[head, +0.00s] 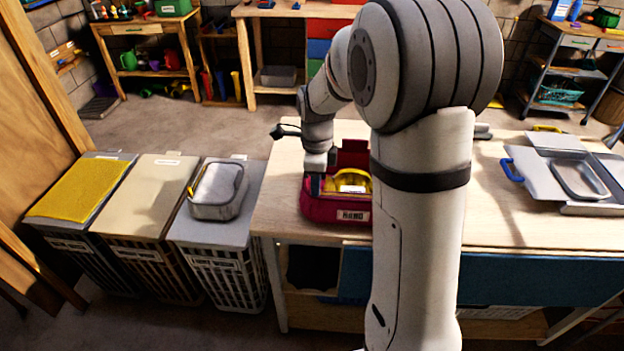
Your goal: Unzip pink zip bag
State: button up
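The pink zip bag (325,211) sits on the wooden table (284,210), left of my arm's upright link. A white label on its front seems to read "HAND". Its dark red lid (353,153) stands raised at the back, and something yellow (355,178) shows inside. My gripper (316,185) points down at the bag's left side, very close to it or touching it. The fingertips are small and dark, so I cannot tell whether they are open or shut. My arm hides the bag's right part.
A yellow cloth (80,190) covers the left hamper. An open grey case (575,178) with a blue handle lies on the table's right. Floor behind the table is clear.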

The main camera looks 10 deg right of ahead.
notch_tip(320, 180, up, 8)
jog(key=shift+f, duration=0.2)
jog(key=shift+r, duration=0.1)
dwell(0.3)
jog(key=shift+s, duration=0.1)
jog(key=s+n+t, duration=0.3)
jog(key=s+n, duration=1.8)
jog(key=shift+s+d+r+n, duration=0.2)
jog(key=shift+s+r+n, duration=0.1)
jog(key=shift+s+r, duration=0.1)
jog(key=shift+d, duration=0.1)
